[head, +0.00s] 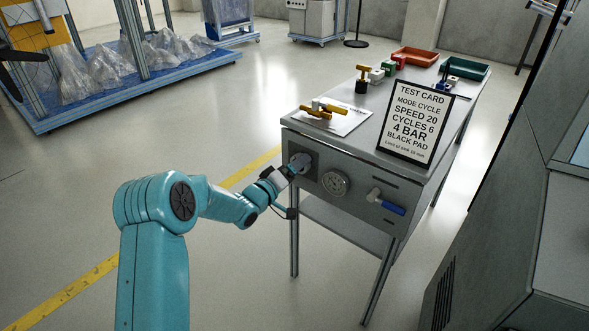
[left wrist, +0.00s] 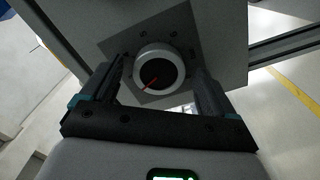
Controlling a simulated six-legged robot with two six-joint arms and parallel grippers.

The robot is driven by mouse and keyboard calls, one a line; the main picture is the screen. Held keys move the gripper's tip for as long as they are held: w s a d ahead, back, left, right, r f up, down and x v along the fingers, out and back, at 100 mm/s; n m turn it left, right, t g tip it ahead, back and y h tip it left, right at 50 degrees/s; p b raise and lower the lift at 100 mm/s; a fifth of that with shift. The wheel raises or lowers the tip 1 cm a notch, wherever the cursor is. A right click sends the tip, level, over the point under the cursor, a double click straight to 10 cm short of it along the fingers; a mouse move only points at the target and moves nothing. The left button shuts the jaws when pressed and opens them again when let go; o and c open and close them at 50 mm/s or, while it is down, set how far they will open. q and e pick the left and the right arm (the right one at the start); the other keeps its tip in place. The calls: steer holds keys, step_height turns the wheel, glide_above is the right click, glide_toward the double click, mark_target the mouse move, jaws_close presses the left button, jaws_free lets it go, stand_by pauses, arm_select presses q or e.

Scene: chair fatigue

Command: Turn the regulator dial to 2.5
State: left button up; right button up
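The regulator dial (left wrist: 146,58) is a round knob with a pale rim, a black face and a red pointer. It sits on a grey plate on the bench front. My left gripper (left wrist: 158,70) is open, with one finger on each side of the dial and visible gaps between. In the head view the left gripper (head: 294,165) is at the bench's front left, partly covering the dial (head: 304,160). My right gripper is not in view.
A round gauge (head: 335,183) and a blue-handled valve (head: 388,204) are on the bench front right of the dial. A test card (head: 415,120) reading "4 BAR" stands on the bench (head: 352,146).

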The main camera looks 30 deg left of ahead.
arm_select(q)
steer(key=s+a+p, duration=0.1)
steer(key=s+p, duration=0.1)
steer(key=s, duration=1.4)
steer(key=shift+s+a, duration=0.15)
